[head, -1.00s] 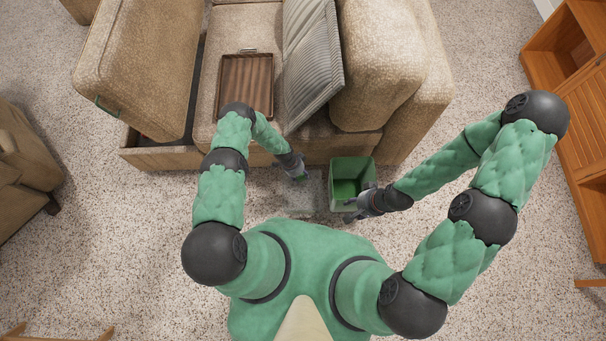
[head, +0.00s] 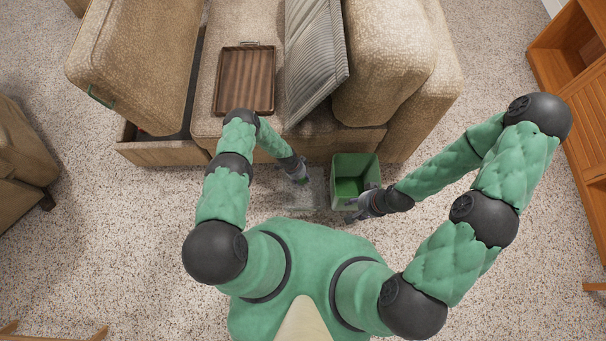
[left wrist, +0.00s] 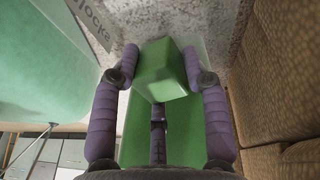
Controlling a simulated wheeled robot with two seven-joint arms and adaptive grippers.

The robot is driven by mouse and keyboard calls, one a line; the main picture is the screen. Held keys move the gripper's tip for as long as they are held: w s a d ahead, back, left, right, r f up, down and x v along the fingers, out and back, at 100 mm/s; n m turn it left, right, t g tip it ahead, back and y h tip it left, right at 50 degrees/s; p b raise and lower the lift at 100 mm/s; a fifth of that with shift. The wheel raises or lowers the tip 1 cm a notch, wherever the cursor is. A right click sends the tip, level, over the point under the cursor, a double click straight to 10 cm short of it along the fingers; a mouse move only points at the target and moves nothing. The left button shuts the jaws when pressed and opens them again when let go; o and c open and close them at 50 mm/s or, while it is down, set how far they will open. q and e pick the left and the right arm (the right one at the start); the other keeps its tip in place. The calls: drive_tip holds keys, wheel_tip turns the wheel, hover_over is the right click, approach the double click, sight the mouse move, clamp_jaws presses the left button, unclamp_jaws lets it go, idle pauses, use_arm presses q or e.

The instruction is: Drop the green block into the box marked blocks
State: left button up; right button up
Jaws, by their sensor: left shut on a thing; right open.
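My left gripper (head: 300,174) is shut on the green block (left wrist: 163,72), which sits between its two fingers in the left wrist view. In the head view the block is mostly hidden. A clear, see-through box (head: 294,207) stands on the floor just in front of the sofa, below and beside the left gripper. The word "blocks" shows on a pale panel (left wrist: 93,28) in the left wrist view, apparently this box's side. I cannot tell whether the block is inside its rim. My right gripper (head: 364,205) is open at the near side of a green bin (head: 341,177).
The sofa (head: 400,80) stands close behind both containers, with a raised lid (head: 135,60) at left. A wooden tray (head: 244,80) and a grey striped cushion (head: 314,60) lie on it. A wooden cabinet (head: 570,50) is at right. Speckled carpet (head: 110,230) is free at left.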

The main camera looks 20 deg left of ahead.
use_arm(q)
drive_tip(key=o, duration=1)
drive_tip(key=shift+o, duration=0.2)
drive_tip(key=shift+r, duration=0.15)
drive_tip(key=v, duration=1.1)
drive_tip(key=shift+a+r, duration=0.2)
drive_tip(key=shift+r, duration=0.15)
